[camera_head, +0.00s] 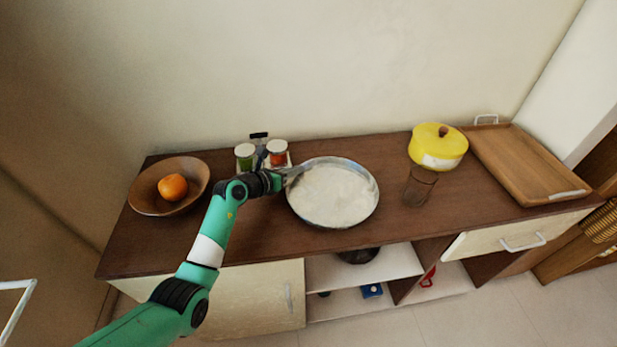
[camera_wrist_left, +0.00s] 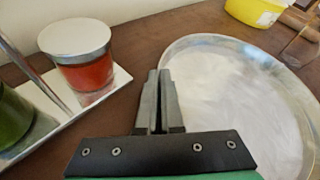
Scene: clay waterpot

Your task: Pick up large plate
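The large plate (camera_head: 333,196) is round, with a shiny metal rim and a pale inside, and sits on the brown counter. It fills the right of the left wrist view (camera_wrist_left: 235,105). My left gripper (camera_head: 288,175) is at the plate's left rim. In the left wrist view its dark fingers (camera_wrist_left: 159,98) are close together, with the rim line running into the narrow gap between them. The gripper looks shut on the rim; the exact contact is hidden. The plate looks level on the counter. My right gripper is not in view.
Jars, one with red contents (camera_head: 277,152) and one green (camera_head: 245,156), stand on a holder close behind my gripper. A wooden bowl (camera_head: 146,192) with an orange (camera_head: 172,187) is left. A glass (camera_head: 420,186), yellow pot (camera_head: 438,146) and wooden tray (camera_head: 525,165) are right.

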